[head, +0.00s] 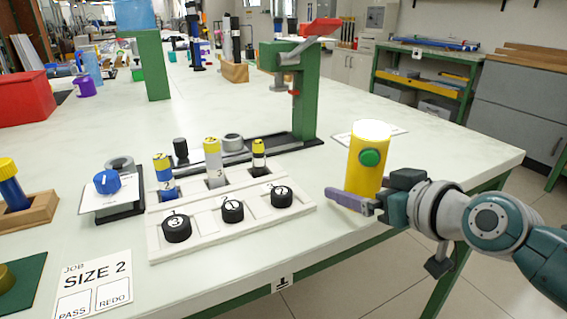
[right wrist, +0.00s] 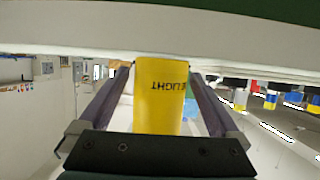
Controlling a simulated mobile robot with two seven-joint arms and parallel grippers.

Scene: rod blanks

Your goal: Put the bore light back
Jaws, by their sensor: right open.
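The bore light (head: 366,165) is a yellow upright cylinder with a green button, at the right front of the table in the head view. In the right wrist view the bore light (right wrist: 160,98) stands between my fingers, with upside-down lettering ending in "LIGHT". My right gripper (head: 352,197) is open around its lower part, one finger on the near side. The far finger and the light's base are hidden in the head view. A white printed card (head: 342,137) lies on the table just behind the light. My left gripper is not in view.
A white block (head: 240,228) with black numbered knobs and yellow-topped gauges stands left of the light. A green press (head: 304,95) with a red handle stands behind. A "SIZE 2" card (head: 97,270) lies front left.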

